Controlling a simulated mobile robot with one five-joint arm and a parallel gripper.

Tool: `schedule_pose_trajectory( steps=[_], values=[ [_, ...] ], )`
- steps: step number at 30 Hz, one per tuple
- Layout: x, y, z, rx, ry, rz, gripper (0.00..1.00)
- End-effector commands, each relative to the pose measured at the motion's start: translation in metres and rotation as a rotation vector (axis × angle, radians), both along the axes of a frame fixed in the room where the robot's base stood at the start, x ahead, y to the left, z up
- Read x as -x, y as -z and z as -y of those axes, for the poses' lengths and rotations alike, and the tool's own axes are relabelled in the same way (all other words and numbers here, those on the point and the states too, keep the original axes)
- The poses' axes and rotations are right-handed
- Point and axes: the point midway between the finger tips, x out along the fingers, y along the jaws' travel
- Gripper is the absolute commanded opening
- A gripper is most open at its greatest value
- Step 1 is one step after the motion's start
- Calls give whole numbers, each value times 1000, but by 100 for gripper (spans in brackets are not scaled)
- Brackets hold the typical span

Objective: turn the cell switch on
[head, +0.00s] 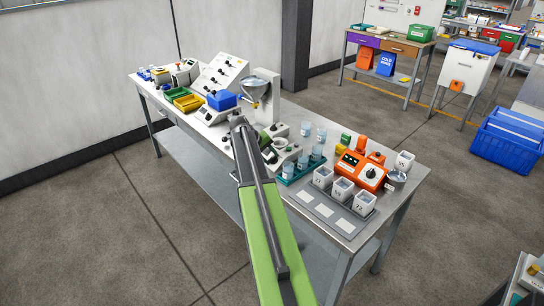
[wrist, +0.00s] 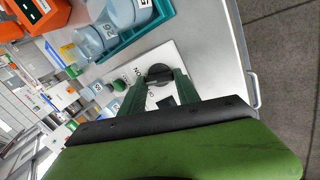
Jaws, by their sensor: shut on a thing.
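The cell switch shows in the wrist view as a dark round knob (wrist: 158,71) on a white panel (wrist: 174,52). The letters ON are on the panel left of the knob, and another label nearer my gripper is partly covered. My gripper (wrist: 160,80) has its two dark green fingers on either side of the knob and is shut on it. Which way the knob points cannot be told. In the head view my green arm reaches over the bench and hides most of the switch area.
A teal rack (head: 286,178) with cups stands close to the switch. An orange device (head: 352,167) and white containers (head: 343,188) are farther right on the metal bench (head: 395,207). A blue bin (head: 222,100) and a steel hopper (head: 256,85) stand beyond my arm.

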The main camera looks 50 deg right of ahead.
Motion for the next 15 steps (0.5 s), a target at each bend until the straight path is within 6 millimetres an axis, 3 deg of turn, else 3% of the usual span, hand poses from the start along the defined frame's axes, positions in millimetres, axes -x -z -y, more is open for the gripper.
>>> schedule_pose_trajectory(
  steps=[15],
  values=[
    [-2,-2,2,14,207,153,0]
  ],
)
